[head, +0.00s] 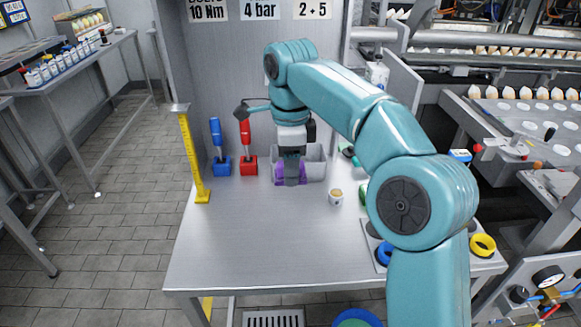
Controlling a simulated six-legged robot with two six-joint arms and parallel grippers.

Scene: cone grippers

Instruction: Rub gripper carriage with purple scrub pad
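The purple scrub pad (280,175) is on the steel table, at the front of a grey bin (316,169). I cannot tell whether it is inside the bin or before it. My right gripper (292,181) points down at the pad and covers its middle, with purple showing on both sides. Its fingertips are too small and hidden to show whether they are closed on the pad. The gripper carriage is not clearly identifiable; the machine (503,49) at the upper right holds rows of cones. My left gripper is not in view.
Blue (216,140) and red (246,140) handled tools stand in holders left of the bin. A yellow post (189,157) stands at the table's left edge. A small cup (336,197) stands right of the pad. The table's (245,245) front left is clear.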

